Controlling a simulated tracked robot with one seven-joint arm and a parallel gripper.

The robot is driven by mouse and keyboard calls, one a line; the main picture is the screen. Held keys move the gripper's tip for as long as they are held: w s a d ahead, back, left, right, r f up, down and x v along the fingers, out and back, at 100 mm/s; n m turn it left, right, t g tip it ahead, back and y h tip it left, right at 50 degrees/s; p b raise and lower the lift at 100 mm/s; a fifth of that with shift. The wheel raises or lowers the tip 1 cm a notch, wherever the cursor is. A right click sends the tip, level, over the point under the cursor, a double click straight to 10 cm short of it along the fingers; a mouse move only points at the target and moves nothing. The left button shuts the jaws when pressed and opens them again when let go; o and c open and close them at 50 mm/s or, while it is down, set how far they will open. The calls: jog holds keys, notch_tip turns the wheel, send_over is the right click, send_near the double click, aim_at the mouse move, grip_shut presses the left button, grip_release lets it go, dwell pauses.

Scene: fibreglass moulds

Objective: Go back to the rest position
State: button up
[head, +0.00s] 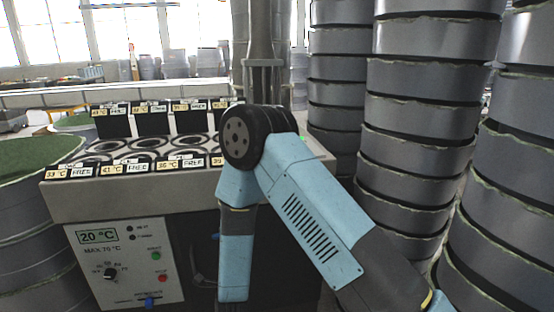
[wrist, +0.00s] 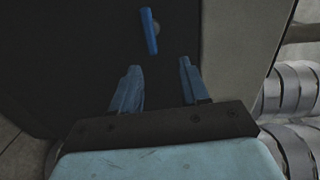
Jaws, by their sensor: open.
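My gripper (wrist: 159,74) shows in the wrist view with its two blue fingers apart and nothing between them. A dark panel with a blue handle (wrist: 149,31) lies beyond the fingertips, and the handle is apart from them. In the head view my blue arm rises from the lower right to a black elbow joint, then bends down in front of the bench. The gripper itself cannot be made out in the head view.
A heating bench (head: 190,198) with round wells and temperature labels stands ahead, its control panel (head: 122,262) reading 20 °C. Tall stacks of grey ringed moulds (head: 420,130) stand close on the right. A drum with a green top (head: 30,160) is at the left.

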jog(key=w+d+r+n+g, duration=0.25)
jog(key=d+r, duration=0.35)
jog(key=r, duration=0.5)
jog(key=w+d+r+n+g, duration=0.2)
jog(key=w+d+r+n, duration=0.3)
jog(key=r, duration=0.5)
jog(key=s+d+r+n+g+h, duration=0.1)
jog(key=s+d+r, duration=0.35)
jog(key=d, duration=0.25)
jog(key=s+d+r+n+g, duration=0.2)
jog(key=s+d+r, duration=0.2)
jog(key=d+r, duration=0.25)
jog(key=s+d+r+n+g+h, duration=0.1)
jog(key=s+d+r+n+g, duration=0.1)
jog(key=s+d, duration=0.6)
jog(key=s+d+r+n+g+h, duration=0.1)
jog(key=s+d, duration=0.7)
jog(key=s, duration=0.8)
jog(key=shift+d+r+n+g+h, duration=0.4)
jog(key=shift+r+n+h, duration=0.25)
jog(key=shift+n, duration=0.1)
jog(key=shift+a, duration=0.1)
